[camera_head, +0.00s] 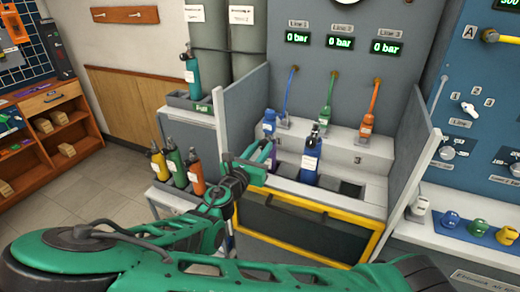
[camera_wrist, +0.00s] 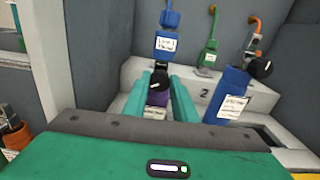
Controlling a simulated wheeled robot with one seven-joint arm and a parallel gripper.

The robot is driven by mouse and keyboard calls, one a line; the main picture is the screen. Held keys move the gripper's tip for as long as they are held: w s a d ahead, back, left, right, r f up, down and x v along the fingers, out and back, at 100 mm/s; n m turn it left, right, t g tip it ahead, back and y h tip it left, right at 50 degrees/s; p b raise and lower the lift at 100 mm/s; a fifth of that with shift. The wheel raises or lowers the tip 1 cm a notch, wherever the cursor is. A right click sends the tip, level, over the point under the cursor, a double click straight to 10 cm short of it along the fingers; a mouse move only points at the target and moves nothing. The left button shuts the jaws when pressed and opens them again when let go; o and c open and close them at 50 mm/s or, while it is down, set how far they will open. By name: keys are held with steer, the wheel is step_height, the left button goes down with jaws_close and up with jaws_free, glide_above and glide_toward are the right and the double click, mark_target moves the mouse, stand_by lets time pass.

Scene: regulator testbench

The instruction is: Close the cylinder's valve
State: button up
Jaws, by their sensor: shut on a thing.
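A purple cylinder (camera_wrist: 157,99) stands in the left slot of the bench, with a black valve knob (camera_wrist: 160,81) at its top. My gripper (camera_wrist: 161,84) is shut on the knob, one teal finger on each side. In the head view my gripper (camera_head: 266,153) hides most of this cylinder. A blue labelled connector (camera_wrist: 166,43) sits just above the knob; the frames do not show clearly whether they are joined. A blue cylinder (camera_head: 310,164) with a black valve stands to the right; it also shows in the wrist view (camera_wrist: 229,98).
Three displays (camera_head: 340,43) read 0 bar. Green (camera_head: 327,115) and orange (camera_head: 367,122) hose connectors hang at the back. Grey side walls (camera_head: 410,150) flank the bench, with a yellow-framed front (camera_head: 310,212). Several cylinders (camera_head: 178,167) stand on the left rack.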

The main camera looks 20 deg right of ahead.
steer(key=m, duration=1.1)
steer(key=shift+m, duration=0.4)
steer(key=m, duration=0.6)
steer(key=shift+f, duration=0.1)
steer(key=m, duration=0.5)
steer(key=shift+s+f, duration=0.1)
steer(key=shift+m, duration=0.4)
steer(key=o, duration=1.1)
steer(key=shift+c, duration=0.2)
steer(key=v, duration=1)
steer(key=shift+s+a, duration=0.2)
steer(key=shift+a, duration=0.05)
steer(key=shift+d, duration=0.1)
